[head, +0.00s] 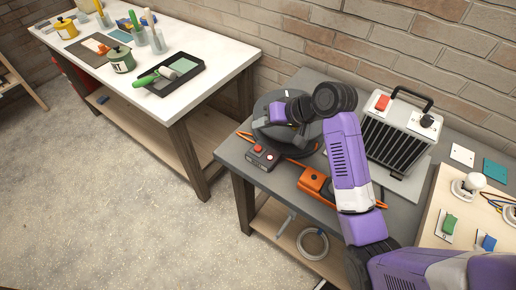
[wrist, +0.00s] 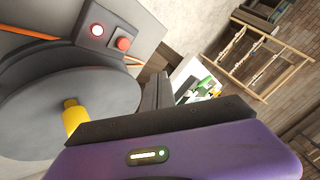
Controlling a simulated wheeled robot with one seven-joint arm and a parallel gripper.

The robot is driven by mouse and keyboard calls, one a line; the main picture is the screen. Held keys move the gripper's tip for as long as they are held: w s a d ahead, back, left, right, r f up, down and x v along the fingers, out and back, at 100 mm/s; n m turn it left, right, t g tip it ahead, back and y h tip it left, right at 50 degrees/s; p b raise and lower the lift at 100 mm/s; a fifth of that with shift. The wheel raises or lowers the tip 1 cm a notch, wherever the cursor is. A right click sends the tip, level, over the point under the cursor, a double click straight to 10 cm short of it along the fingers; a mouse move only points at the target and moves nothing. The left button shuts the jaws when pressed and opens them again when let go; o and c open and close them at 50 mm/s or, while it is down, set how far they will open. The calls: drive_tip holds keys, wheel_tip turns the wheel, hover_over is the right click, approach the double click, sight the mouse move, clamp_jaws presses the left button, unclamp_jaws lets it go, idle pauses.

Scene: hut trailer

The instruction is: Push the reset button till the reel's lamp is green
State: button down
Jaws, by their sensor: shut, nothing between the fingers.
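The cable reel (head: 263,125) is a dark round drum on the grey bench, partly hidden behind my arm in the head view. In the wrist view its grey drum (wrist: 60,105) fills the left side, with a yellow knob (wrist: 72,112). Its control box (head: 262,157) sits at the drum's front edge. In the wrist view the lamp (wrist: 97,30) glows red with a pale centre. The red reset button (wrist: 123,43) is beside it. My gripper (wrist: 158,88) is shut and empty, with its dark fingers below and right of the button, apart from it in the picture.
An orange cable and orange connector (head: 314,182) lie in front of the reel. A heater (head: 395,130) stands to the right. A wooden board (head: 440,200) with switches is at the near right. A white table (head: 180,110) with paint things stands at left, with open floor before it.

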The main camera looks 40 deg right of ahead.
drive_tip(key=b, duration=0.5)
hover_over(261, 149)
wheel_tip(261, 149, down, 6)
drive_tip(key=shift+a+f, duration=0.1)
drive_tip(key=shift+f, duration=0.15)
drive_tip(key=shift+f+b, duration=0.4)
drive_tip(key=shift+f, duration=0.1)
drive_tip(key=shift+f, duration=0.1)
idle(1.1)
drive_tip(key=shift+f, duration=0.3)
drive_tip(key=shift+f, duration=0.45)
idle(0.6)
drive_tip(key=shift+r, duration=0.15)
drive_tip(key=shift+r+p, duration=0.75)
drive_tip(key=shift+p, duration=0.15)
